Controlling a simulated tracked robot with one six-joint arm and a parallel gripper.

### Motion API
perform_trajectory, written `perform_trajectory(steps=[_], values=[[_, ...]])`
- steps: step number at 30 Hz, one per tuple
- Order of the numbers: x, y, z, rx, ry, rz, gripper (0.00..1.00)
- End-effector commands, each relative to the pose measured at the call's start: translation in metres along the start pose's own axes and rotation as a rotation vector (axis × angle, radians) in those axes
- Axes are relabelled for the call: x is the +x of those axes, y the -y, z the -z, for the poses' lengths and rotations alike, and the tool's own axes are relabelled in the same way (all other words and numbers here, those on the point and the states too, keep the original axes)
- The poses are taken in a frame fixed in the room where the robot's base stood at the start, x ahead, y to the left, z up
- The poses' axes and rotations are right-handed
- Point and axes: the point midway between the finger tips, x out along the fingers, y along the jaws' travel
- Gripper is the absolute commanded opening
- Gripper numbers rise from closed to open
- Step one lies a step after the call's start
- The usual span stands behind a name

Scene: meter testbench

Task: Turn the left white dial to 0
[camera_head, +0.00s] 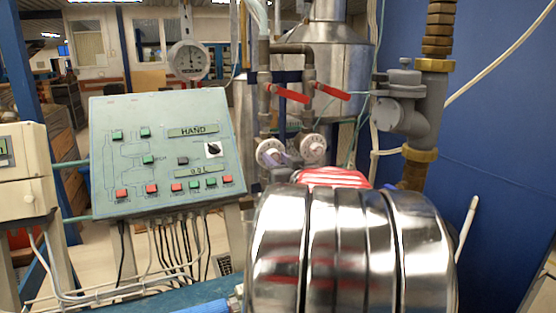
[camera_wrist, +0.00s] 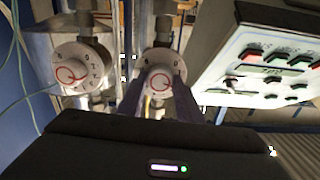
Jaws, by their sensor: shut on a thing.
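The left white dial (camera_head: 267,151) sits on the left vertical pipe below a red lever. It also shows in the wrist view (camera_wrist: 160,79), right of the other dial because that view is turned over. My gripper (camera_wrist: 160,88) has one dark finger on each side of this dial and is shut on it.
Two red levers (camera_head: 290,94) sit above the dials. A pale green control panel (camera_head: 165,155) stands left, with buttons, a HAND display and a black knob. A round gauge (camera_head: 189,60) is behind it. A grey valve body (camera_head: 404,105) with brass fittings is close on the right.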

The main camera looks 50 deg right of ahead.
Motion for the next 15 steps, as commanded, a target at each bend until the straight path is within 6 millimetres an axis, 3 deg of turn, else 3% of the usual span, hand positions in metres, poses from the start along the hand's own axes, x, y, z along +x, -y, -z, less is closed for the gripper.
perform_trajectory(steps=[6,15], values=[[-0.0002,-0.0013,0.0,0.001,0.0,-0.003,0.1],[-0.0005,-0.0031,-0.0001,-0.023,0.001,-0.007,0.1]])
